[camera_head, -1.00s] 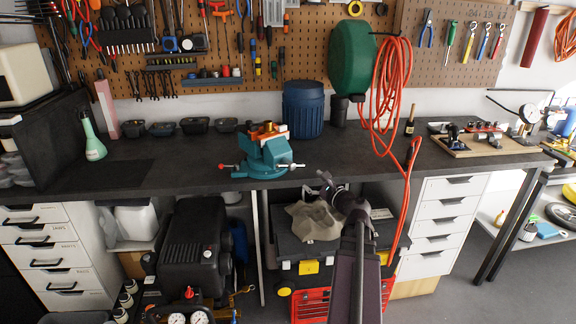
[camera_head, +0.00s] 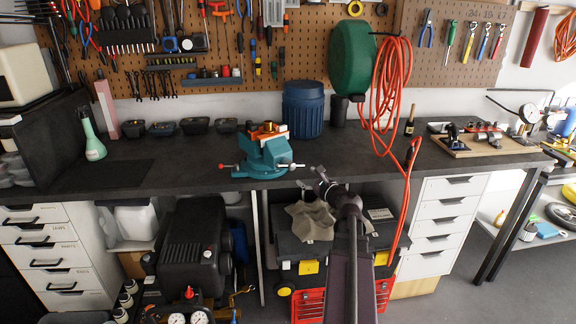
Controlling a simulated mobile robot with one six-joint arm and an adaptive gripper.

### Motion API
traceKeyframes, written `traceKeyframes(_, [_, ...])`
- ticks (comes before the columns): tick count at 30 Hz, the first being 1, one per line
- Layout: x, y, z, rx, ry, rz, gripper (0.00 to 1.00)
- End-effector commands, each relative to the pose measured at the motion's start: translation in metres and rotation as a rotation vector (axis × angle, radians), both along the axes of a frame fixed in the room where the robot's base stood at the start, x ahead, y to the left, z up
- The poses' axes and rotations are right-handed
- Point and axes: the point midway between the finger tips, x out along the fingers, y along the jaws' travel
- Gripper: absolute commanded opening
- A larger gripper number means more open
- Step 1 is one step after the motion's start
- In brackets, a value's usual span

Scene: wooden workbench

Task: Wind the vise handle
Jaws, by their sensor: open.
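The teal vise (camera_head: 264,154) with orange parts on top stands at the front edge of the dark workbench. Its thin metal handle (camera_head: 290,166) sticks out to the right at the base, and a red-tipped end (camera_head: 223,167) shows on the left. My gripper (camera_head: 310,179) is below and to the right of the vise, in front of the bench edge, apart from the handle. It is small and dark in this view. Its jaws look open and empty.
A blue bin (camera_head: 303,110) stands behind the vise. An orange hose (camera_head: 392,100) hangs down over the bench at the right. A toolbox (camera_head: 345,240) with a cloth sits under the bench. The benchtop (camera_head: 190,160) left of the vise is clear.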

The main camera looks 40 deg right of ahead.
Motion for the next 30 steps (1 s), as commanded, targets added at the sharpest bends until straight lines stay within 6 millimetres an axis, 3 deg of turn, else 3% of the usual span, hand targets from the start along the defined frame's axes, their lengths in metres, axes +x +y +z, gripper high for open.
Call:
traceKeyframes(9, [0.052,-0.003,0.0,0.0,0.0,0.001,0.78])
traceKeyframes(18, [0.091,-0.004,0.0,0.0,0.0,0.001,0.78])
traceKeyframes(30, [0.106,-0.004,0.0,0.0,0.0,0.0,0.78])
